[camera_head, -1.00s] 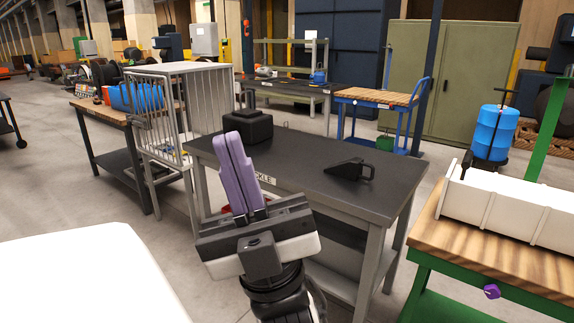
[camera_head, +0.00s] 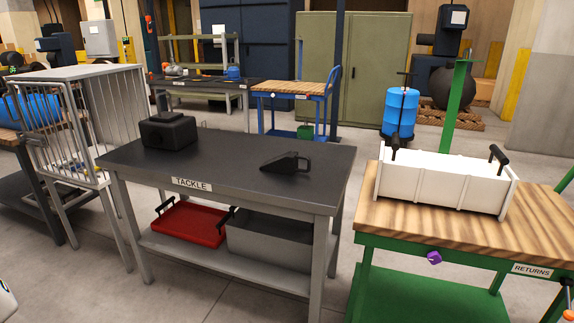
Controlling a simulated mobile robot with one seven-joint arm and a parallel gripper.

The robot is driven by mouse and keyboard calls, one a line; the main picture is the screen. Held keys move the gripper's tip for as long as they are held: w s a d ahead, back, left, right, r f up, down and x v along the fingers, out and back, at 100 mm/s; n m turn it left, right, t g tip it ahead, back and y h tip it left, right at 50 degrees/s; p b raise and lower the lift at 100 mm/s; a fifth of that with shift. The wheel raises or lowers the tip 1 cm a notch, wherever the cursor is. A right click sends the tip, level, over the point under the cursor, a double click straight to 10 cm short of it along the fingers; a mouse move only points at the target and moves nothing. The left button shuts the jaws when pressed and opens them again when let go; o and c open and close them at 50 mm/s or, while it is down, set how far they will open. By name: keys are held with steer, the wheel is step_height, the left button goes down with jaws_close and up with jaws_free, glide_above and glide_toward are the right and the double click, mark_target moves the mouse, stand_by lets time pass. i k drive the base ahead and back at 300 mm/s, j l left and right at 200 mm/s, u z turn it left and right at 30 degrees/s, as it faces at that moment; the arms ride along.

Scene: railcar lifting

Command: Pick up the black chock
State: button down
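The black chock (camera_head: 285,163), a wedge shape with a handle-like loop at its right end, lies on the dark top of the grey table labelled TACKLE (camera_head: 222,163). It sits right of the middle of that top, with its thin end to the left. Nothing covers it. My gripper is not in view, so how it stands to the chock cannot be seen.
A black block (camera_head: 168,131) stands at the table's back left. A red tray (camera_head: 188,223) and grey bin (camera_head: 268,244) are on the lower shelf. A wooden-topped green RETURNS bench (camera_head: 480,240) with a white crate (camera_head: 445,183) stands right; a barred cage (camera_head: 60,130) left.

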mark_target(287, 163)
steer(key=i+j+z, duration=0.1)
steer(key=z, duration=0.25)
steer(key=i+j+z, duration=0.1)
steer(key=z, duration=0.25)
steer(key=i+j+z, duration=0.15)
steer(key=j, duration=0.2)
steer(key=j+z, duration=0.1)
steer(key=j, duration=0.2)
steer(key=i+j+z, duration=0.15)
steer(key=j, duration=0.2)
